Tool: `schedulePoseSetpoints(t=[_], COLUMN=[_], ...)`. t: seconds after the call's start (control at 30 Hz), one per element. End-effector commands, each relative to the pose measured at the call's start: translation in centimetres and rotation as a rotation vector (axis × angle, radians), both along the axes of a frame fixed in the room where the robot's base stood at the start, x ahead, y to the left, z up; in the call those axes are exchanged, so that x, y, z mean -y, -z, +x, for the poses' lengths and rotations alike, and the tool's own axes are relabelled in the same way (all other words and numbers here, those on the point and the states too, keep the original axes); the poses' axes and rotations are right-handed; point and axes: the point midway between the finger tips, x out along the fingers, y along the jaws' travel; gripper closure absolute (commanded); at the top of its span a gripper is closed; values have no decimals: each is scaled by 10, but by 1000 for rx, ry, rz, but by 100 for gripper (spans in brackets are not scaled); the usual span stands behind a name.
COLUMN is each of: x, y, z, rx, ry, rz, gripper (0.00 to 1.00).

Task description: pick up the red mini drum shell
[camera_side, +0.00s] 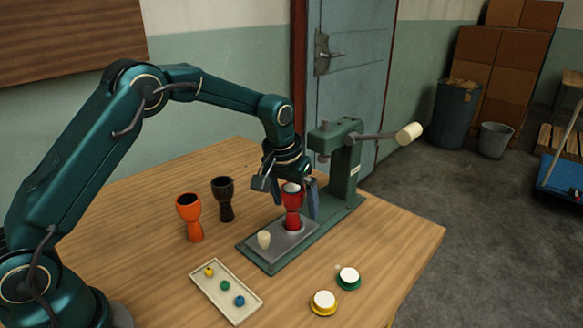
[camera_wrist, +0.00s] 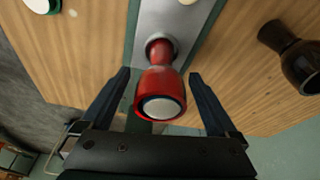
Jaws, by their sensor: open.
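The red mini drum shell (camera_side: 292,208) stands upright on the metal base plate of the green lever press, with a pale round top on its wide upper end. My gripper (camera_side: 287,191) is at the drum's upper bowl, with a finger on either side. In the wrist view the red drum (camera_wrist: 158,88) lies between the two dark fingers of my gripper (camera_wrist: 160,100). Gaps show between the fingers and the drum, so the gripper is open and holds nothing. Part of the bowl is hidden by a finger in the side view.
The green press (camera_side: 345,165) with its lever stands just behind the drum. An orange goblet (camera_side: 189,217) and a black goblet (camera_side: 224,199) stand left. A tray (camera_side: 246,305) and two white-topped discs (camera_side: 324,302) (camera_side: 348,278) lie in front.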

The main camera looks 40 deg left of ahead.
Motion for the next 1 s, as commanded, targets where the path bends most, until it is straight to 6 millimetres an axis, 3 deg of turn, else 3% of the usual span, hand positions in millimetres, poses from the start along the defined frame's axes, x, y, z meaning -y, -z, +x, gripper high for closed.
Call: schedulePoseSetpoints(t=[0.3,0.33,0.57,1.0], x=[-1,-1,0,0], y=[5,5,5,-4], z=[2,2,1,2], rx=[1,1,1,4], ry=[0,0,0,0], rz=[0,0,0,0], gripper=[6,9,97,99])
